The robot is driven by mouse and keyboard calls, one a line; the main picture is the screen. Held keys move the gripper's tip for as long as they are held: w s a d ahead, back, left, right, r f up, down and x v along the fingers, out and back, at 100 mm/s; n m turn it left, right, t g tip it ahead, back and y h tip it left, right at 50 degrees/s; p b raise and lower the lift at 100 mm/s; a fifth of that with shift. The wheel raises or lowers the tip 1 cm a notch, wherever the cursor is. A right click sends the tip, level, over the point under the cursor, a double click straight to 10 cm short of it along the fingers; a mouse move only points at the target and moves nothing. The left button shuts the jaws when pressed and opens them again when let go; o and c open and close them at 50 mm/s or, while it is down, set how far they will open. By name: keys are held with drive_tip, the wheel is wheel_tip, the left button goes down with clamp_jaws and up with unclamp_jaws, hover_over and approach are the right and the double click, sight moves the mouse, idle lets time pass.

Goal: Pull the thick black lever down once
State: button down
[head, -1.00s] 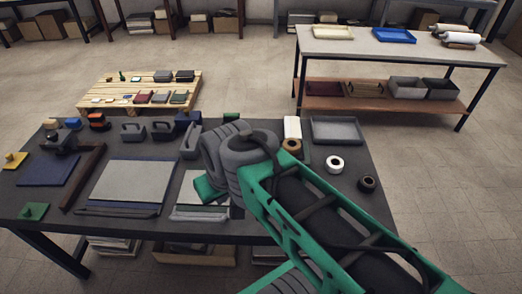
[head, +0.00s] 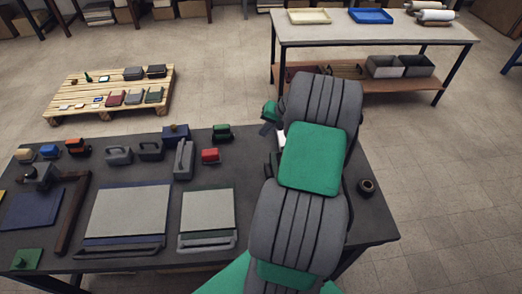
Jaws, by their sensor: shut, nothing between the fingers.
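I cannot pick out the thick black lever for certain. A small dark device (head: 40,177) with a raised part stands at the left of the dark table, too small to tell its parts. A tall grey block with a handle-like bar (head: 183,160) stands near the table's middle. My arm covers the table's right part and may hide more. A little of my gripper (head: 266,129) shows at the left edge of the arm, above the table's back right; it is shut and empty, and most of it is hidden.
Grey boards (head: 127,212) and a brown L-shaped bar (head: 72,212) lie on the dark table (head: 165,192). A black roll (head: 366,187) lies at the right. A pallet and another table stand behind.

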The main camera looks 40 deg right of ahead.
sight(269, 173)
drive_tip(key=shift+s+d+f, duration=0.2)
drive_tip(key=shift+s+d, duration=0.1)
drive_tip(key=shift+d, duration=0.15)
wheel_tip(269, 173, down, 8)
drive_tip(key=s+a+b, duration=0.2)
drive_tip(key=b, duration=0.2)
drive_tip(key=shift+s, duration=0.35)
drive_tip(key=shift+r, duration=0.1)
idle(1.4)
drive_tip(key=shift+s+a+f+b, duration=0.1)
drive_tip(key=shift+s+f+b, duration=0.05)
drive_tip(key=shift+f+b, duration=0.3)
drive_tip(key=shift+f, duration=0.15)
idle(0.4)
